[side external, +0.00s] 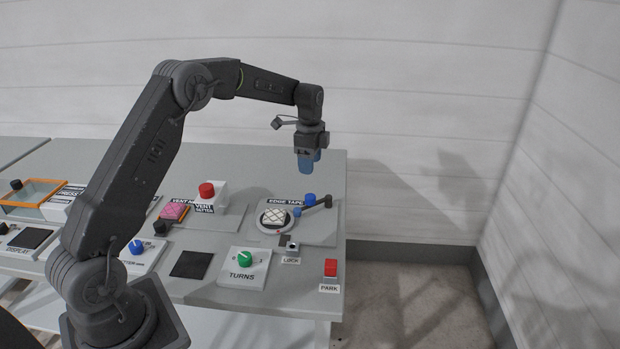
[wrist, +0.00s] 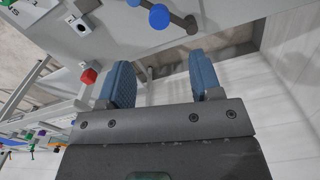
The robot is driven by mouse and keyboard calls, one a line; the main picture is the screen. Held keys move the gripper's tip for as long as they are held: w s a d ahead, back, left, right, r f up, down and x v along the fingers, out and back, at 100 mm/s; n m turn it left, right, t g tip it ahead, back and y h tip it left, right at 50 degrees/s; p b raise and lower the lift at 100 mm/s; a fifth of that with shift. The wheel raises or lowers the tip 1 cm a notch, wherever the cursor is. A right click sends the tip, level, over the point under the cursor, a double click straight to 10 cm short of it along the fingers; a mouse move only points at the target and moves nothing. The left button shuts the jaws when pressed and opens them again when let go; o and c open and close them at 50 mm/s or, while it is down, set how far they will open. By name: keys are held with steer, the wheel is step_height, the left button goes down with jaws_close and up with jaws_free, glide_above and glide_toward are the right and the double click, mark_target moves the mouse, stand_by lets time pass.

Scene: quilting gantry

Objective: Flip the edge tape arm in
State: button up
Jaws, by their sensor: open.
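The edge tape arm (side external: 318,205) is a short dark bar on the grey EDGE TAPE plate. Its dark end is at the right, and a small blue tip (side external: 297,212) is at its left end, by the rim of the round holder. A blue knob (side external: 309,199) stands on the bar; in the wrist view the knob (wrist: 159,17) is at the top centre, beyond my fingertips. A white quilted piece (side external: 273,217) lies on the round holder. My gripper (side external: 309,168) points down above the station, apart from the knob. Its two blue fingers (wrist: 160,72) are spread and empty.
A LOCK switch (side external: 292,246) and a red PARK button (side external: 330,267) are in front of the station. A green TURNS knob (side external: 244,258) and a red-topped VENT post (side external: 207,190) are to the left. The table ends close to the right. Air around my gripper is clear.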

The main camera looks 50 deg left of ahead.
steer(key=shift+r, duration=1.05)
steer(key=s+d+r+n+t, duration=0.3)
steer(key=s+d+r+n, duration=0.2)
steer(key=s+d+r, duration=0.7)
steer(key=s+d+n+t, duration=0.1)
steer(key=s+d+n, duration=0.2)
steer(key=s, duration=0.7)
steer(key=s+d+f+n+t, duration=0.1)
steer(key=s+d+n, duration=0.2)
steer(key=s, duration=0.8)
steer(key=shift+t, duration=0.3)
steer(key=shift+o, duration=0.2)
steer(key=shift+w, duration=0.1)
